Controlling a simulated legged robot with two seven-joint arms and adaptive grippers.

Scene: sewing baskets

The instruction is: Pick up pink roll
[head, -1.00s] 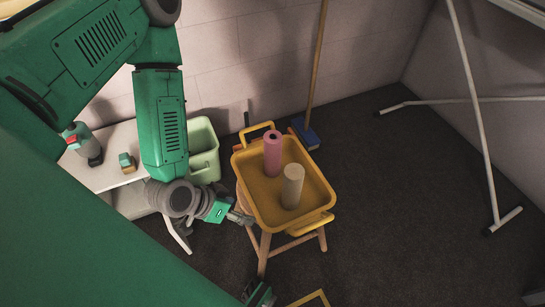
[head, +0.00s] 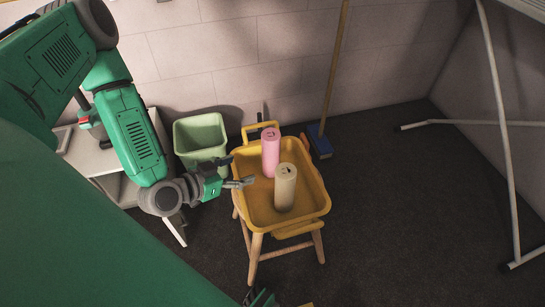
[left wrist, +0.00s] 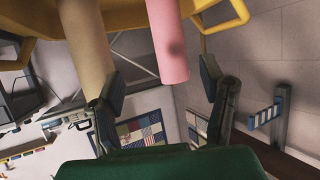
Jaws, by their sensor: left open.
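The pink roll (head: 270,153) stands upright in the yellow basket (head: 318,205), toward its back. A beige roll (head: 285,188) stands in front of it, slightly right. My left gripper (head: 238,174) is open and empty at the basket's left rim, left of both rolls. In the left wrist view, the pink roll (left wrist: 168,42) hangs into the picture beyond and between the open fingers of my left gripper (left wrist: 161,86). The beige roll (left wrist: 88,45) is left of it, behind the left finger. A small dark green part at the head view's bottom edge looks like my right gripper (head: 262,299); its fingers are unclear.
The basket rests on a wooden stool (head: 255,257). A pale green bin (head: 202,137) stands behind my left gripper, beside a white shelf (head: 92,160). A broom with a blue head (head: 320,140) leans on the back wall. The dark floor to the right is open up to a white metal frame (head: 507,150).

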